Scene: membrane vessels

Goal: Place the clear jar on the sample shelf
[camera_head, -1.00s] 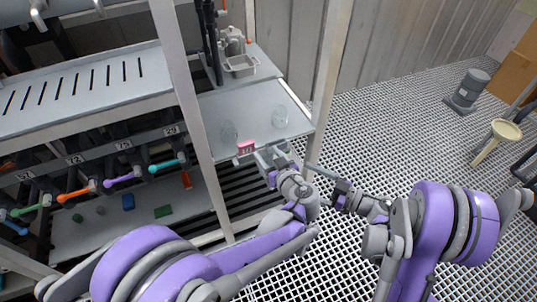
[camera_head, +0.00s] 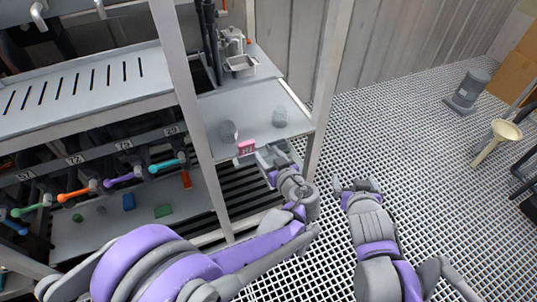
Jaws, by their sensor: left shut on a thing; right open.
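My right gripper (camera_head: 356,185) is open and empty over the grated floor, right of the shelf post.
Grey posts (camera_head: 327,85) flank the shelf opening. A numbered row of coloured valve handles (camera_head: 123,180) is at the left. The floor grating (camera_head: 420,140) at right is largely clear.

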